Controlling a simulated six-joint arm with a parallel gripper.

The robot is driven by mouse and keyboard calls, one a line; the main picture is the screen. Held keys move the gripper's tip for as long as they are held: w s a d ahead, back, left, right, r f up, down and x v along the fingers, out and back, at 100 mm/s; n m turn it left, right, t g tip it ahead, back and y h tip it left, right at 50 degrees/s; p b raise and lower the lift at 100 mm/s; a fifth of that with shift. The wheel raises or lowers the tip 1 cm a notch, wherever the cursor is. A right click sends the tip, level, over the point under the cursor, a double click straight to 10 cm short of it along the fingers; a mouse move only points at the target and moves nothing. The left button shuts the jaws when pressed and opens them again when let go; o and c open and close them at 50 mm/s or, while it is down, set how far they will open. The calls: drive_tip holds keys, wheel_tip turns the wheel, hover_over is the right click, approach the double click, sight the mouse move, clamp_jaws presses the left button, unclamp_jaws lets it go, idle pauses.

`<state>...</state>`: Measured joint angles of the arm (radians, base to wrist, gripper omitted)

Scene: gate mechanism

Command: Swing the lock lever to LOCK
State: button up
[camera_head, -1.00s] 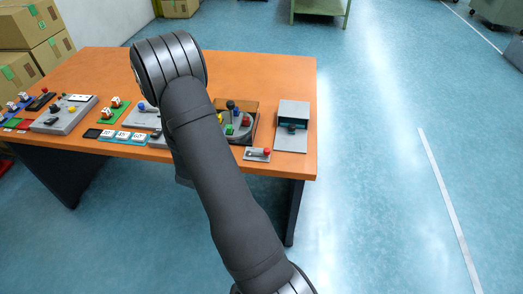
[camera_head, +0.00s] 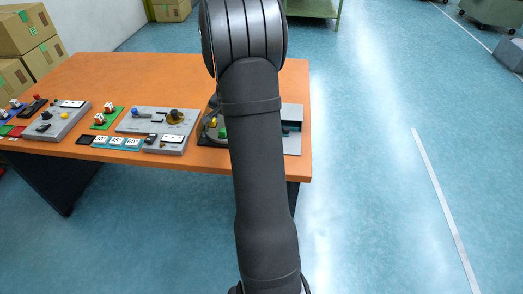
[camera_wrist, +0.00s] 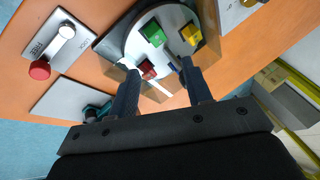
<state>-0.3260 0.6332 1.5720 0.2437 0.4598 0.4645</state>
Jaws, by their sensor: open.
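The lock lever is a white bar with a red knob (camera_wrist: 40,69) on a pale plate (camera_wrist: 62,42) at the upper left of the wrist view. The bar runs from a round pivot at upper right down to the knob at lower left. The fingers are over or near the round mechanism. In the head view my arm hides the lever and the gripper.
A round grey plate (camera_wrist: 134,48) carries green (camera_wrist: 152,33), yellow (camera_wrist: 191,34) and red (camera_wrist: 147,70) blocks close to the fingers. Other panels, such as one with a blue knob (camera_head: 134,112), lie left on the orange table (camera_head: 150,75).

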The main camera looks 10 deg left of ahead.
drive_tip(key=s+d+r+m+g+h, duration=0.1)
drive_tip(key=s+d+r+g+h, duration=0.2)
drive_tip(key=d, duration=0.4)
drive_tip(key=s+d+r+m+g, duration=0.1)
drive_tip(key=s+d+r+g, duration=0.1)
drive_tip(key=d+r, duration=0.4)
drive_tip(key=f, duration=1.8)
drive_tip(key=shift+d+f, duration=0.2)
drive_tip(key=shift+f, duration=0.2)
clamp_jaws()
